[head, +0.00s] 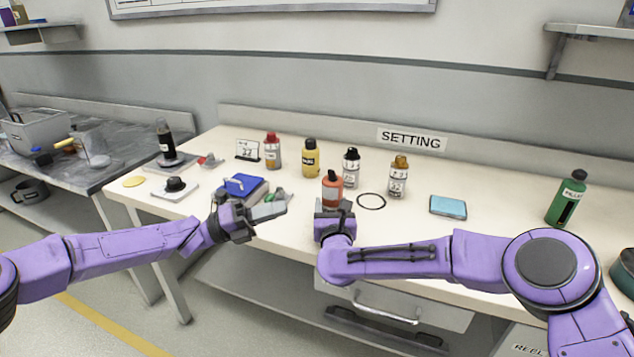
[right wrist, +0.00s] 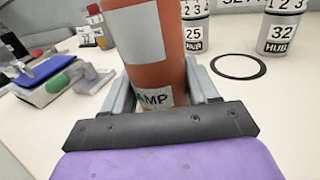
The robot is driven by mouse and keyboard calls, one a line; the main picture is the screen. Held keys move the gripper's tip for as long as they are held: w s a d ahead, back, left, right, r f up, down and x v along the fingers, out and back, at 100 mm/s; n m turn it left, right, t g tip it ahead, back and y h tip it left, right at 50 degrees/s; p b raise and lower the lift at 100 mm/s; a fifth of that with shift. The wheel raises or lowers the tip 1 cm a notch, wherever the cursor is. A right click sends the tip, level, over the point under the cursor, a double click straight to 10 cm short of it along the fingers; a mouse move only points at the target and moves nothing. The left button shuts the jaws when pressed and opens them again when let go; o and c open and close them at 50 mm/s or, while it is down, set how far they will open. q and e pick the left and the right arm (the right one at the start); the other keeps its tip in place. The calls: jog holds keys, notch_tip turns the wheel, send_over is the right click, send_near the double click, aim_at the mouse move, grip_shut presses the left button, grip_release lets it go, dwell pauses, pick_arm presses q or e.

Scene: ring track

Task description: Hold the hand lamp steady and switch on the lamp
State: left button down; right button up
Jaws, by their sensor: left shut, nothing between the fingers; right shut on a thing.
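The hand lamp (head: 332,190) is an orange-red cylinder with a dark top and a grey patch. In the right wrist view the hand lamp (right wrist: 160,45) shows a label reading "AMP", its first letter hidden. My right gripper (head: 333,212) is shut on the lamp's lower part, with a grey finger on each side; the lamp stands nearly upright. Whether its base touches the table is hidden. My left gripper (head: 270,208) is shut and empty, to the left of the lamp and apart from it. I cannot make out the lamp's switch.
Several labelled bottles stand behind, including a yellow one (head: 310,158). A black ring (head: 371,201) lies right of the lamp. A blue-topped device (head: 243,185) is beyond my left gripper. A teal pad (head: 448,207) and green bottle (head: 567,200) are at right, with clear table between.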

jog(key=shift+d, duration=0.1)
pick_arm(q)
jog(key=n+t, duration=0.1)
jog(key=a+f+n+t, duration=0.1)
jog(key=n, duration=0.1)
jog(key=shift+s+a, duration=0.1)
jog(key=shift+a, duration=0.1)
send_near(334, 173)
jog(key=s+d, duration=0.1)
jog(key=d, duration=0.4)
jog(key=w, duration=0.1)
jog(key=w+r, duration=0.1)
jog(key=w, duration=0.1)
jog(key=shift+w+d+r, duration=0.1)
jog(key=shift+d+r, duration=0.1)
